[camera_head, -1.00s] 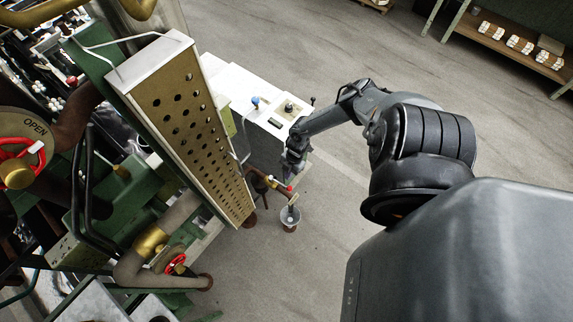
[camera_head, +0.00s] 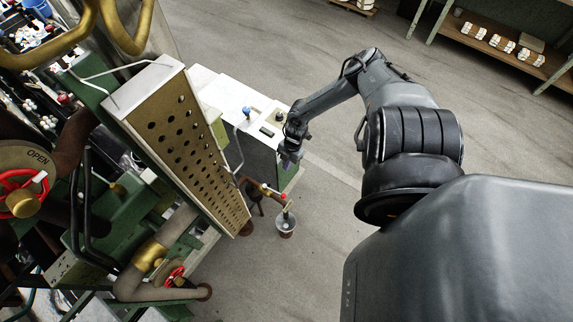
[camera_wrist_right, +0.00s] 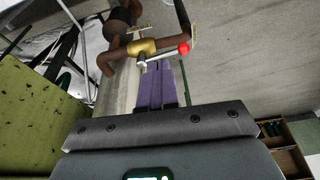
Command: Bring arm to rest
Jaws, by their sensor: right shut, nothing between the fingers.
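My right arm (camera_head: 330,100) reaches out over the floor, with its forearm angled down to the left. My right gripper (camera_head: 289,158) hangs beside the right end of the white-topped cabinet, above the brass valve. In the right wrist view the purple fingers of the right gripper (camera_wrist_right: 161,84) are together with nothing between them. Beyond them is the brass valve (camera_wrist_right: 142,47) with a red-tipped lever (camera_wrist_right: 183,48). I cannot tell whether the fingers touch anything. My left gripper is not in view.
The white-topped cabinet (camera_head: 225,95) stands just left of the gripper. A perforated metal panel (camera_head: 190,140) and green pipework with a red handwheel (camera_head: 22,192) fill the left. Open floor (camera_head: 310,270) lies in front; shelves (camera_head: 500,50) are at the upper right.

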